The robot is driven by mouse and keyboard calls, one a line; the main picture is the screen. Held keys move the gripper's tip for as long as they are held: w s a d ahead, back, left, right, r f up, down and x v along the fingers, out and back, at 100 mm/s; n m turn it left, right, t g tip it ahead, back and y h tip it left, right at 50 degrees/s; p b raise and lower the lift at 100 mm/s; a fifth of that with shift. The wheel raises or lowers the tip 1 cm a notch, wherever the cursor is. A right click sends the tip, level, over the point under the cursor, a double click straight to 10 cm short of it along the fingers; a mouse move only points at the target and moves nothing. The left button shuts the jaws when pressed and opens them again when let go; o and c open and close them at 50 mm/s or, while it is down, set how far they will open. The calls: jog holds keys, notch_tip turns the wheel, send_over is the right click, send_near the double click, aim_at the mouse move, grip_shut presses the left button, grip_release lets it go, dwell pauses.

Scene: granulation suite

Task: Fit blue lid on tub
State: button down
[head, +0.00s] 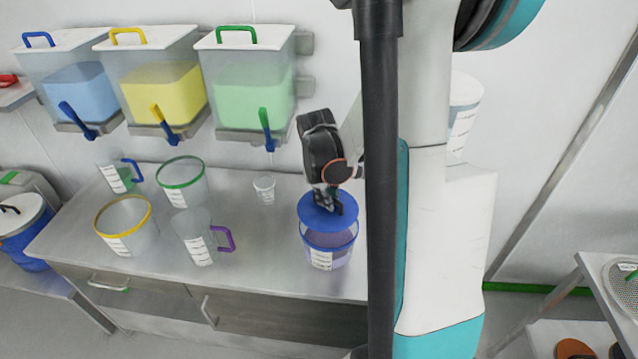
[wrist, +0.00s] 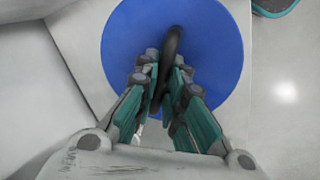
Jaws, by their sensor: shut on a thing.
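The blue lid (head: 318,212) is a round disc at the top of the blue-rimmed tub (head: 328,251), which stands on the steel counter. The tub is clear, with a white label and purple-tinted contents. My gripper (head: 328,200) is above the lid and shut on its dark handle. In the wrist view the lid (wrist: 205,40) fills the upper middle, and my gripper (wrist: 162,92) has its fingers closed around the black loop handle (wrist: 172,45). The lid looks slightly off the tub's rim, but I cannot tell whether it touches. The wrist view hides the tub.
A yellow-rimmed tub (head: 125,226), a green-rimmed tub (head: 183,182), a purple-handled jug (head: 198,238) and a small cup (head: 264,188) stand left on the counter (head: 80,240). Wall dispensers (head: 250,85) hang behind. The counter between the jug and the blue-rimmed tub is clear.

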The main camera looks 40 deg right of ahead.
aim_at(329, 214)
jog(key=shift+d, duration=0.3)
jog(key=shift+f+b, duration=1.65)
jog(key=shift+f, duration=0.7)
jog(key=shift+s+f+b, duration=0.1)
jog(key=shift+f+b, duration=0.9)
jog(key=shift+b, duration=0.05)
jog(key=c, duration=1.6)
grip_release()
jog(key=r, duration=0.3)
jog(key=a+r, duration=0.1)
jog(key=r, duration=0.3)
jog(key=a+r, duration=0.1)
jog(key=r, duration=0.3)
jog(key=shift+s+a+r, duration=0.2)
jog(key=shift+s+r, duration=0.05)
jog(key=shift+r, duration=0.15)
